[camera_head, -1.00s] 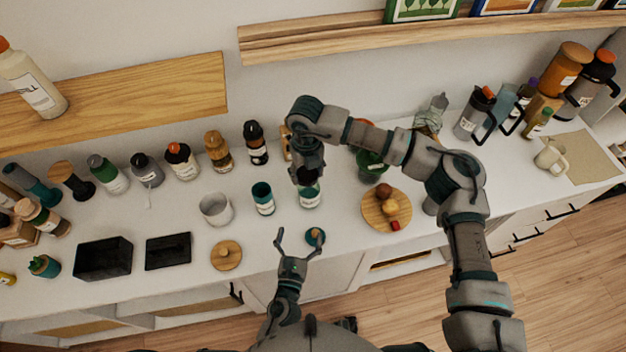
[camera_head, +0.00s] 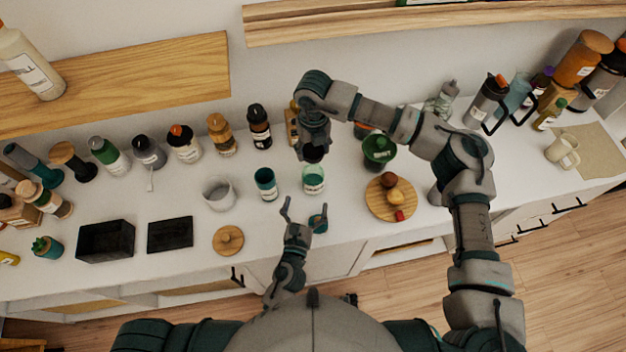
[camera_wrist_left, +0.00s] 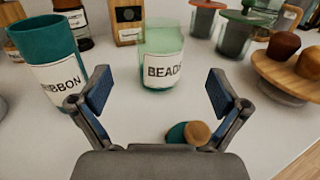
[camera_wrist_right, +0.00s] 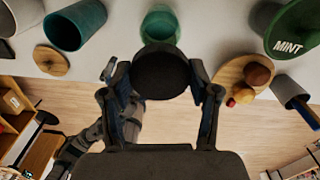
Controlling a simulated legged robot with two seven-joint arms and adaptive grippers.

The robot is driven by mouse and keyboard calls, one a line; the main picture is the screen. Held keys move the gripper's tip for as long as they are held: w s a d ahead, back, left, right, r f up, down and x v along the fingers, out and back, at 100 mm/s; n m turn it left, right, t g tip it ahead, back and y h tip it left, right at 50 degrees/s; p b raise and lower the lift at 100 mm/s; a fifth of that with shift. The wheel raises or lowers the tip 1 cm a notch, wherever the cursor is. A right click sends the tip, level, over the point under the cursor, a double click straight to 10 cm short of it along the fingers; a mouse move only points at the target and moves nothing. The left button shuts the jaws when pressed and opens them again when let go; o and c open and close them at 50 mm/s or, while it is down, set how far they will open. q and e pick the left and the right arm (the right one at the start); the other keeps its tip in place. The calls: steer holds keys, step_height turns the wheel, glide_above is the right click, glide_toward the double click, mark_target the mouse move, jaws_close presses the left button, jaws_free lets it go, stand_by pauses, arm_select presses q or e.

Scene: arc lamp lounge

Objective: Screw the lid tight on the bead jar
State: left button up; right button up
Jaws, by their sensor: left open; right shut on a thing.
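The bead jar (camera_head: 314,183) is a translucent green jar on the counter, with a "BEAD" label showing in the left wrist view (camera_wrist_left: 160,62). Its top is uncovered. My right gripper (camera_head: 313,143) is shut on a dark round lid (camera_wrist_right: 162,72). It holds the lid above the jar, toward its far side, apart from the rim. My left gripper (camera_head: 305,207) is open and empty in front of the jar. The jar stands beyond its spread fingers (camera_wrist_left: 160,92), not between them.
A teal ribbon cup (camera_head: 265,184) stands left of the jar. A small teal item with a wooden top (camera_head: 318,223) is close by my left gripper's right finger. A round wooden board (camera_head: 378,208) with several small items lies to the right. Bottles line the wall.

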mark_target(311, 184)
arm_select(q)
steer(key=w, duration=0.3)
steer(key=w+d, duration=0.1)
steer(key=w, duration=0.2)
steer(key=w+d, duration=0.1)
steer(key=w, duration=0.2)
steer(key=shift+w, duration=0.25)
steer(key=c, duration=1.8)
arm_select(e)
steer(key=shift+f, duration=2.4)
